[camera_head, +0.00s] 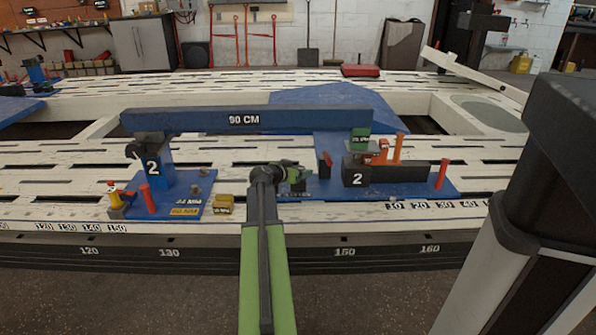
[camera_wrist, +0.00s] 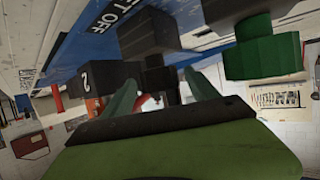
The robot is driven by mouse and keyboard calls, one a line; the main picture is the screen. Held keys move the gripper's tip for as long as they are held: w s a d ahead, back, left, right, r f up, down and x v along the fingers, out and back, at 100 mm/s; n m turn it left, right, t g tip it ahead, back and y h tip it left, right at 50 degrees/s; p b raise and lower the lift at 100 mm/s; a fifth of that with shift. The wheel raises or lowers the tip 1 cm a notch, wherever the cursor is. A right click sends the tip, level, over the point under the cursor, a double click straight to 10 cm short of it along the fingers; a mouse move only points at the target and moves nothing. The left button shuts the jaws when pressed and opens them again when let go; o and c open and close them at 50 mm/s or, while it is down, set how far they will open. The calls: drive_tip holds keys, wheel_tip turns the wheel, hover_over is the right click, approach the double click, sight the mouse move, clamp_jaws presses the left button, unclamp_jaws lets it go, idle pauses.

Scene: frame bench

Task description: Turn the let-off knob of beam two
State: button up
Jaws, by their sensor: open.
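The blue beam (camera_head: 190,120) marked 90 CM spans two supports marked 2, at the left (camera_head: 152,168) and the right (camera_head: 358,172). My gripper (camera_head: 294,180) is low over the bench, left of the right support. In the wrist view my gripper (camera_wrist: 160,84) shows two dark green fingers, apart. A dark stepped part (camera_wrist: 155,72), possibly the let-off knob, shows between or just beyond them. I cannot tell whether they touch it. Beside it is a blue plate (camera_wrist: 75,38) with lettering ending in "OFF". A dark green stepped part (camera_wrist: 265,50) stands to the right.
Red pegs stand on the blue plates, one at the left (camera_head: 148,198) and one at the right (camera_head: 441,174). An orange peg (camera_head: 398,148) stands near the right support. The slotted white bench (camera_head: 60,155) has clear room at the left.

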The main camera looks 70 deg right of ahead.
drive_tip(key=p+v, duration=0.6)
drive_tip(key=v, duration=1.1)
drive_tip(key=shift+a, duration=0.2)
